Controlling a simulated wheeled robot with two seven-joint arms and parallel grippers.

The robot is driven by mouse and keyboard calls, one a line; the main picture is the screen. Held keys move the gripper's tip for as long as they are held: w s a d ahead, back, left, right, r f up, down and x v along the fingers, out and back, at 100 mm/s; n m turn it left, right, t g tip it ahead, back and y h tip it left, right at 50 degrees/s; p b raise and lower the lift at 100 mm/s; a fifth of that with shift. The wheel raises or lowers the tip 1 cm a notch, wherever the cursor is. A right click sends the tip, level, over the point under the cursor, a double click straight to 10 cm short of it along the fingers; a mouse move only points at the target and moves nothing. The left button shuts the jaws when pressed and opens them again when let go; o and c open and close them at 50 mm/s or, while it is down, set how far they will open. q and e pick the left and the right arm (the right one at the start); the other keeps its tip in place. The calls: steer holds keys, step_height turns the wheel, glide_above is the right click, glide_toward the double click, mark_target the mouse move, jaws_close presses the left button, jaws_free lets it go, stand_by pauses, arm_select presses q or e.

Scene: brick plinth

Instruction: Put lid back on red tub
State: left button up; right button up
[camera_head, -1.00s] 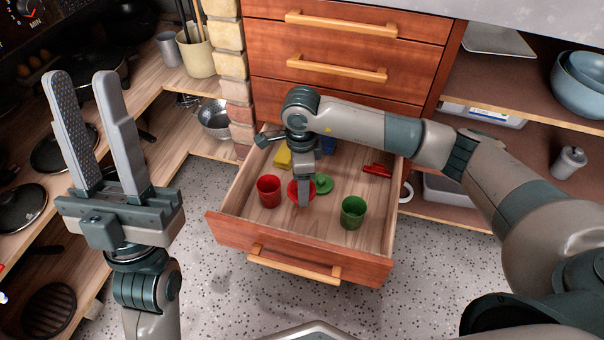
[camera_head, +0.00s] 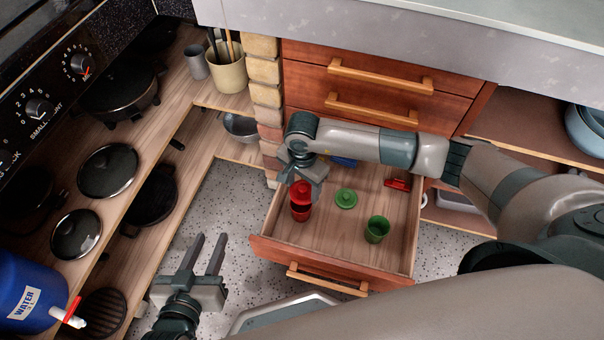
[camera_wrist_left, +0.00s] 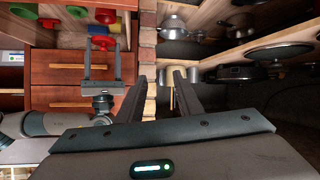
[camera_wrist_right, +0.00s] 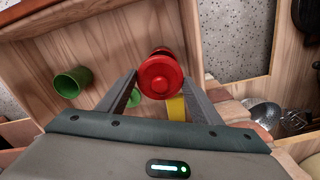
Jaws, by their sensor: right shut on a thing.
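The red tub (camera_head: 300,213) stands upright in the open drawer (camera_head: 335,255), at its left side. The red lid (camera_head: 302,190) is directly above the tub in the head view, and I cannot tell whether they touch. My right gripper (camera_wrist_right: 160,80) is shut on the red lid, which sits between its fingertips in the right wrist view (camera_wrist_right: 160,76) and hides most of the tub. My left gripper (camera_head: 208,239) is open and empty over the floor, left of the drawer.
A green tub (camera_head: 377,229) and a green lid (camera_head: 346,198) are in the drawer, right of the red tub. A red object (camera_head: 397,184) lies at the drawer's right back. A yellow block (camera_wrist_right: 176,107) is near the right gripper. A blue water container (camera_head: 30,292) stands at left.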

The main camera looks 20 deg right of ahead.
mark_target(301, 193)
steer(key=shift+w+a+r+n, duration=0.1)
steer(key=shift+w+a+n, duration=0.1)
steer(key=shift+n, duration=0.1)
arm_select(q)
steer(key=shift+s+a+f+g, duration=0.25)
steer(key=shift+s+f+g, duration=0.05)
steer(key=shift+s+f, duration=0.15)
steer(key=shift+s+a+f+g, duration=0.2)
steer(key=shift+s+f+g, duration=0.1)
steer(key=shift+s+f, duration=0.15)
steer(key=shift+w+d+r, duration=0.1)
steer(key=shift+w+r, duration=0.05)
